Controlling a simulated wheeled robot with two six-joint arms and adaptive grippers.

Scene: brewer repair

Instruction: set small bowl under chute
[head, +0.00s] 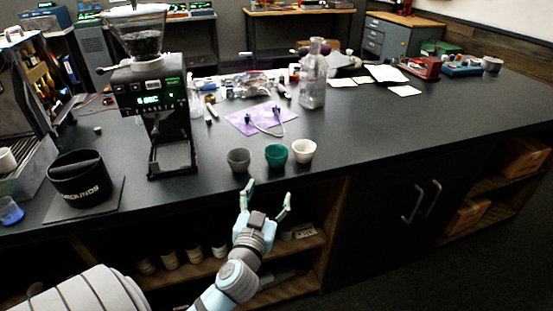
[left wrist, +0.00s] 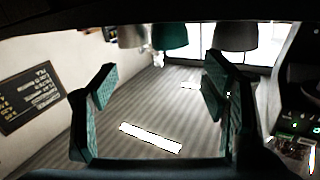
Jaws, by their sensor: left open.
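Three small bowls stand in a row near the counter's front edge: a grey one (head: 238,161), a green one (head: 276,156) and a white one (head: 304,151). The coffee grinder (head: 148,92) stands left of them, with a bare tray (head: 172,158) below its chute area; the chute itself is hard to make out. My left gripper (head: 268,198) is open and empty, just in front of the bowls and apart from them. In the left wrist view, upside down, the green bowl (left wrist: 170,34) shows above the open left gripper (left wrist: 160,80). My right gripper is not in view.
A black knock bin (head: 82,182) stands on a mat at the left.

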